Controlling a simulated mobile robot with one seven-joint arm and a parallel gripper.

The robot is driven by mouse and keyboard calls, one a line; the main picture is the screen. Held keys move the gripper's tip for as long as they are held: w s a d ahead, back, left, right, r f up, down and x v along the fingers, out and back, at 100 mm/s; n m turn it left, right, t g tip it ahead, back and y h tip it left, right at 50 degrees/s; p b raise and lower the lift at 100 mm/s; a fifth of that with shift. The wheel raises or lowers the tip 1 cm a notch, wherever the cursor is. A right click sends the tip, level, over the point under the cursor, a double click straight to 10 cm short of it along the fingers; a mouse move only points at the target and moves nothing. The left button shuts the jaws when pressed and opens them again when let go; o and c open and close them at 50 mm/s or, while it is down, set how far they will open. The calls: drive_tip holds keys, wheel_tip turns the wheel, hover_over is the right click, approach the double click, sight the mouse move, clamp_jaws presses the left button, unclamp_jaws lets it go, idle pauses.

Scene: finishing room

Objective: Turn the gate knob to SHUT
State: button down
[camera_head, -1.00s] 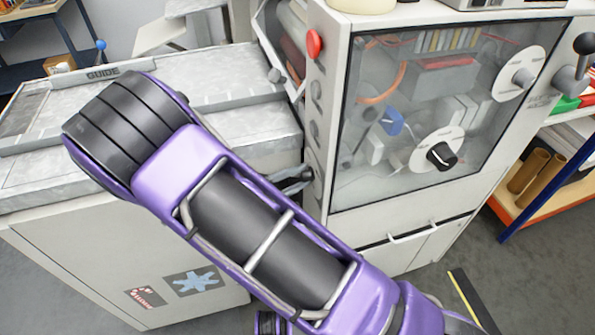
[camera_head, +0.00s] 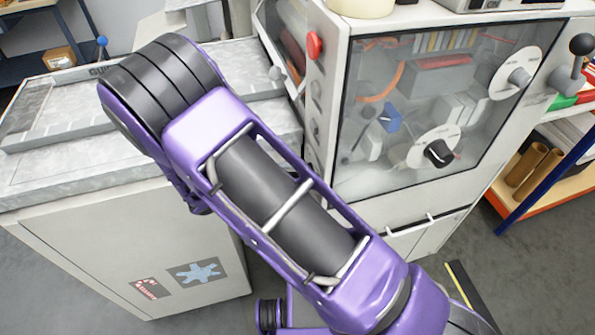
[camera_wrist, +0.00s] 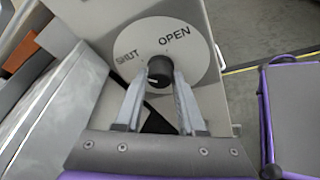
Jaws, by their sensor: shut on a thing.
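The gate knob (camera_wrist: 160,68) is a small dark round knob with a pale mark low on its face. It sits at the middle of a white round dial (camera_wrist: 182,30). The dial is lettered SHUT at its left and OPEN at its upper right. In the wrist view my gripper (camera_wrist: 160,73) has one finger on each side of the knob and is shut on it. I cannot tell for sure which word the knob points to. In the head view my purple arm crosses the middle, and neither my fingers nor this dial can be made out.
A pale cabinet (camera_head: 335,60) with a glass front carries a black knob (camera_head: 440,153), another dial (camera_head: 518,75) and a red button (camera_head: 314,45). A grey-topped bench (camera_head: 45,165) stands at left. A shelf with cardboard tubes (camera_head: 535,168) is at right.

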idle(0.3)
drive_tip(key=c, duration=0.5)
unclamp_jaws()
drive_tip(key=v, duration=1.7)
drive_tip(key=shift+s+a+r+b, duration=0.1)
drive_tip(key=shift+a+r+b, duration=0.1)
drive_tip(key=shift+b, duration=0.2)
